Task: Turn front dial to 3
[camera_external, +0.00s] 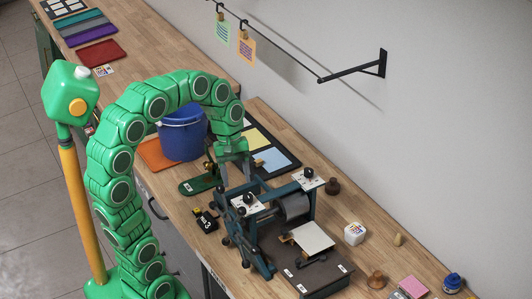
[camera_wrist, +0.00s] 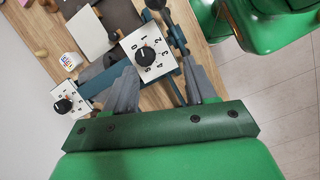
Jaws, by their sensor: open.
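The front dial (camera_wrist: 146,56), a black knob on a white plate with numerals around it, is on the near side of the blue-framed press. It also shows in the external view (camera_external: 242,203). I cannot tell which number its knob points to. A second black-knobbed dial (camera_wrist: 63,105) on a white plate is on the press's far side, also in the external view (camera_external: 308,178). My gripper (camera_external: 236,181) is open and empty, pointing down, behind and above the front dial. In the wrist view its fingertips (camera_wrist: 159,65) appear either side of the front dial plate's lower edge, apparently apart from the knob.
The press has a grey roller (camera_external: 294,205) and a pale plate (camera_external: 313,237). A blue bucket (camera_external: 183,135) and a green strip (camera_external: 203,186) stand left of my gripper. A small black counter block (camera_external: 206,221) is left of the front dial. A white jar (camera_external: 354,233) stands at right.

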